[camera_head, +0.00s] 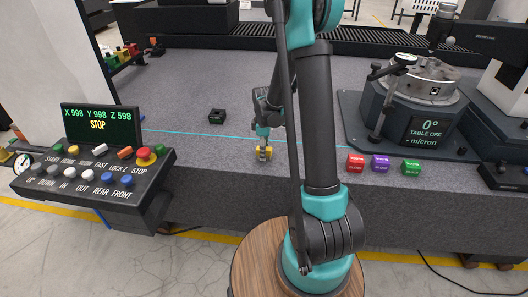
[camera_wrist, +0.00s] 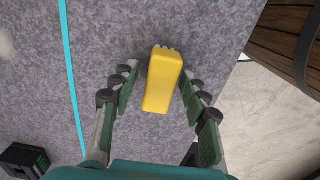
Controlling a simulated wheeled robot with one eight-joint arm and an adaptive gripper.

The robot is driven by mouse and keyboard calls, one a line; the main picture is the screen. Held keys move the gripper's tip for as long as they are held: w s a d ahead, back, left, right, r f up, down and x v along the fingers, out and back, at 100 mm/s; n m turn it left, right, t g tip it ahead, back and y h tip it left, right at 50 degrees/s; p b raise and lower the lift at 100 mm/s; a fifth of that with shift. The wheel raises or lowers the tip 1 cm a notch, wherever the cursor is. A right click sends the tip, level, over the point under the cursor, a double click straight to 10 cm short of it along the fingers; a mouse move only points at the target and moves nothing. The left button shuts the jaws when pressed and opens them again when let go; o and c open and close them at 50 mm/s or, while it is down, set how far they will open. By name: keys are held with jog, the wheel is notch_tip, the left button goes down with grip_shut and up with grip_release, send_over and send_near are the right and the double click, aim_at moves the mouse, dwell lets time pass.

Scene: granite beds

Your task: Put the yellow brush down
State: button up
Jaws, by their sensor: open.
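The yellow brush (camera_wrist: 161,84) lies on the grey granite bed in the wrist view, between the two fingers of my gripper (camera_wrist: 160,92). A gap shows on each side of it, so the fingers stand open and do not appear to clasp it. Pale bristles show at its far end. In the head view the yellow brush (camera_head: 267,153) is a small yellow patch beneath my gripper (camera_head: 263,149), near the bed's front edge. Whether it touches the gripper there is too small to tell.
A cyan line (camera_head: 215,135) runs along the granite bed (camera_head: 190,90). A small black block (camera_head: 217,116) lies to the left. Red (camera_head: 355,163), purple (camera_head: 380,163) and green (camera_head: 411,167) blocks stand to the right, before a round table device (camera_head: 425,85). A control panel (camera_head: 95,180) stands at left.

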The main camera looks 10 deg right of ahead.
notch_tip(320, 180, up, 12)
jog(key=f, duration=0.1)
jog(key=s+d+f+m+t, duration=0.1)
jog(key=s+d+m+t, duration=0.1)
jog(key=s+m, duration=0.5)
jog(key=s+d+f+m+t, duration=0.1)
jog(key=s+m, duration=0.6)
jog(key=s, duration=0.8)
jog(key=shift+d+f+t, duration=0.15)
jog(key=shift+d+t, duration=0.45)
jog(key=shift+o, duration=0.6)
